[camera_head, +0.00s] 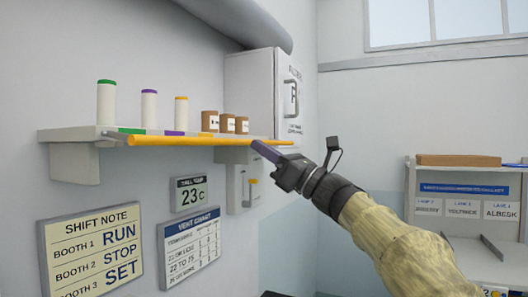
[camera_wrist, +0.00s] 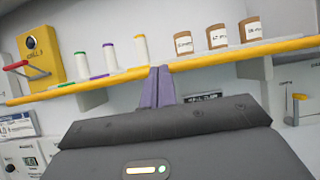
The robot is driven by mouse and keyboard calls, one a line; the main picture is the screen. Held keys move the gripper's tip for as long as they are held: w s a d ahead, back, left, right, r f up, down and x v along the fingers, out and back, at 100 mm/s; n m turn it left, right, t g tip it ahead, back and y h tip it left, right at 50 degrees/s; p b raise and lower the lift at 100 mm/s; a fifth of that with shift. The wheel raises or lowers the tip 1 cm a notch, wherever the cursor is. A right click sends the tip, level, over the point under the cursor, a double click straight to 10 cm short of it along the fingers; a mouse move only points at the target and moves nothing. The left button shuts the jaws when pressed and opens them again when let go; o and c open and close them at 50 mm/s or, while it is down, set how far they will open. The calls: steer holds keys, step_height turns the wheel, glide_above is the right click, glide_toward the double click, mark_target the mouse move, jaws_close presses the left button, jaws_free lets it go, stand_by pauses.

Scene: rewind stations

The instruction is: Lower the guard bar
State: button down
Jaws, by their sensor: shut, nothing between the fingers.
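The guard bar (camera_head: 195,141) looks to be the long yellow-orange rod along the front of the wall shelf (camera_head: 75,134). It runs nearly level, about at the height of the shelf's edge. In the wrist view the bar (camera_wrist: 215,60) crosses the whole picture. My gripper (camera_head: 260,147) is near the right part of the bar, its purple fingers shut and empty. In the wrist view my gripper's fingertips (camera_wrist: 158,72) overlap the bar's lower edge; I cannot tell whether they touch it.
A white wall cabinet (camera_head: 262,95) is behind. A yellow box with a red lever (camera_wrist: 38,55) is at the wrist view's upper left. Signs hang below the shelf.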

steer(key=a+f+b+v, duration=0.1)
steer(key=b+v, duration=0.5)
steer(key=v, duration=0.6)
steer(key=shift+f+b, duration=0.35)
steer(key=shift+f, duration=0.1)
steer(key=shift+w+d, duration=0.1)
steer(key=shift+d, duration=0.05)
